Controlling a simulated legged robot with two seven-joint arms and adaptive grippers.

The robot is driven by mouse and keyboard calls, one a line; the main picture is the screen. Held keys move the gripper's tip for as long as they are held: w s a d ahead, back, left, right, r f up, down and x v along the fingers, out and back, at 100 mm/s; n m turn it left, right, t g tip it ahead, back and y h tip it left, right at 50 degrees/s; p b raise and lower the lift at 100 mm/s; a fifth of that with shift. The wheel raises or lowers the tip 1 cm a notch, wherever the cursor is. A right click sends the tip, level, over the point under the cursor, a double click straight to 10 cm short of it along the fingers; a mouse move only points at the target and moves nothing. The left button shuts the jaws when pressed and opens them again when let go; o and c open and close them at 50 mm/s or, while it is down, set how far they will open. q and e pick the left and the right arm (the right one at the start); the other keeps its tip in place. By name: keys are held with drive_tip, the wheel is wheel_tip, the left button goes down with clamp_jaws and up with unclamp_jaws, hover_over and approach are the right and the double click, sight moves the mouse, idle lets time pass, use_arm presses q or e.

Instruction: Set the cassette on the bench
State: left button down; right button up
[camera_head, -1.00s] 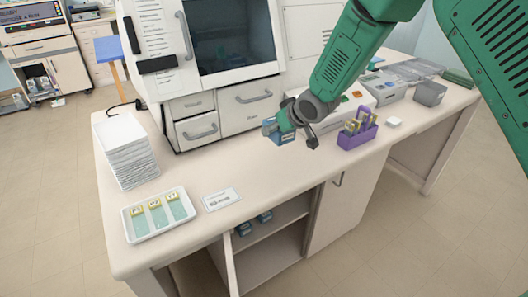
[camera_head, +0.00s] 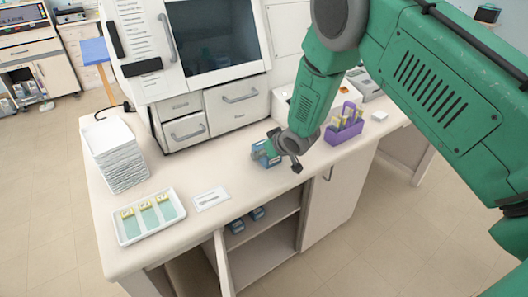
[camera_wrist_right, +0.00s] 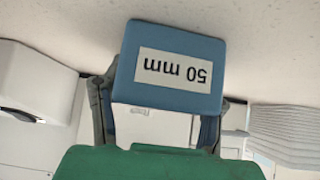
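The blue cassette (camera_head: 263,156) is held at the tip of my right gripper (camera_head: 276,150), over the bench (camera_head: 225,172) in front of the drawers. In the right wrist view the cassette (camera_wrist_right: 175,68) shows a white "50 mm" label, upside down. My right gripper's fingers (camera_wrist_right: 160,112) lie along its two sides, and the pale bench top (camera_wrist_right: 250,35) is close behind it. I cannot tell whether the cassette touches the bench. My left gripper is not in view.
A white tray of slides (camera_head: 149,216), a label card (camera_head: 210,199) and a white stack (camera_head: 116,155) are at left. A purple rack (camera_head: 344,128) is at right. Two blue cassettes (camera_head: 237,226) sit on the open shelf below. Bare bench lies left of my gripper.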

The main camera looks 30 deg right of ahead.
drive_tip(key=shift+o, duration=1.3)
drive_tip(key=shift+s+d+f, duration=0.1)
drive_tip(key=shift+a, duration=0.45)
drive_tip(key=shift+a+r, duration=0.2)
drive_tip(key=shift+r, duration=0.05)
drive_tip(key=v, duration=0.7)
drive_tip(key=d+v, duration=0.1)
drive_tip(key=v, duration=0.2)
drive_tip(key=shift+s+d+r+b, duration=0.1)
drive_tip(key=shift+s+r+b, duration=0.05)
drive_tip(key=shift+b, duration=0.25)
drive_tip(key=s+a+f+g, duration=0.2)
drive_tip(key=s+f, duration=0.5)
drive_tip(key=s, duration=0.2)
drive_tip(key=s+a+f+g, duration=0.2)
drive_tip(key=s+f, duration=0.5)
drive_tip(key=s, duration=0.2)
drive_tip(key=s+f+g, duration=0.2)
drive_tip(key=s+f, duration=0.1)
drive_tip(key=s, duration=0.6)
drive_tip(key=s+f+m+g+h, duration=0.1)
drive_tip(key=s+f+g, duration=0.1)
drive_tip(key=s, duration=0.7)
drive_tip(key=shift+s+a+f, duration=0.35)
drive_tip(key=shift+s+a, duration=0.05)
drive_tip(key=shift+a, duration=0.05)
